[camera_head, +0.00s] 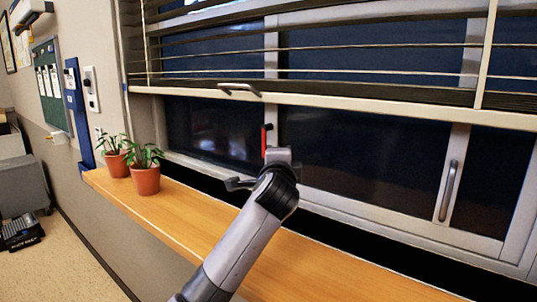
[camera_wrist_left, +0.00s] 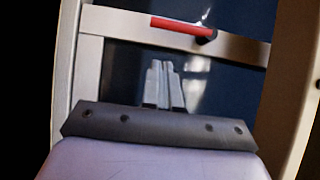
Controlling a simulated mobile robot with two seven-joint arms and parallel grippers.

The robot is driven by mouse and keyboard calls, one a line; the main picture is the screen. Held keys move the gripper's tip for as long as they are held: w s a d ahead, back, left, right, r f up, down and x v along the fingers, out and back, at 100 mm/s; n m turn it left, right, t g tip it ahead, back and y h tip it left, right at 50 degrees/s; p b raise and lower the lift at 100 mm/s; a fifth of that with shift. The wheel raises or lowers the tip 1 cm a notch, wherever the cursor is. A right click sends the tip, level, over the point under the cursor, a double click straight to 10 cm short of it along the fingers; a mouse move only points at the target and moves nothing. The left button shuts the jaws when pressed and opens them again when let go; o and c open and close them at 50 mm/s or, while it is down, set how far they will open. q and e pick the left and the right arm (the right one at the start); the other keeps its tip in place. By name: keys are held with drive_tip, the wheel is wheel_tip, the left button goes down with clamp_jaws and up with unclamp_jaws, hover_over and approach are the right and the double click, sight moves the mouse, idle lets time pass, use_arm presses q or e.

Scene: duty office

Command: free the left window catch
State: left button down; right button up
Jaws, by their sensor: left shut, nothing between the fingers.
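The left window catch is a small red lever (camera_head: 264,141) on the window frame, standing about upright in the head view, just above my left gripper. In the left wrist view the red lever (camera_wrist_left: 180,26) lies nearly level across a pale frame bar, with a dark round pivot (camera_wrist_left: 208,37) at its right end. My left gripper (camera_head: 278,156) is at the window; its fingers (camera_wrist_left: 163,72) are together and empty. In the wrist view they point toward the bar below the lever, and no contact shows. My wrist hides the lever's surroundings in the head view. My right gripper is not in view.
A raised blind (camera_head: 330,98) with a handle (camera_head: 239,89) hangs above the catch. A wooden sill (camera_head: 200,215) runs below the window, with two potted plants (camera_head: 145,181) (camera_head: 117,165) at its left end. Another window handle (camera_head: 447,190) is at the right.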

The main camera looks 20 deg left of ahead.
use_arm(q)
drive_tip(key=shift+w+a, duration=0.45)
drive_tip(key=shift+a, duration=0.4)
drive_tip(key=shift+w+a, duration=0.45)
drive_tip(key=shift+a, duration=0.35)
drive_tip(key=shift+w+a+f+m+t, duration=0.1)
drive_tip(key=shift+a+f+m+t, duration=0.15)
drive_tip(key=shift+m, duration=0.25)
drive_tip(key=w+a+r+m+t+h+b, duration=0.1)
drive_tip(key=w+a+m+t+b, duration=0.1)
drive_tip(key=a+m, duration=0.4)
drive_tip(key=shift+w+a+r+t, duration=0.2)
drive_tip(key=shift+a+t, duration=0.1)
drive_tip(key=shift+t, duration=0.55)
drive_tip(key=shift+s, duration=0.1)
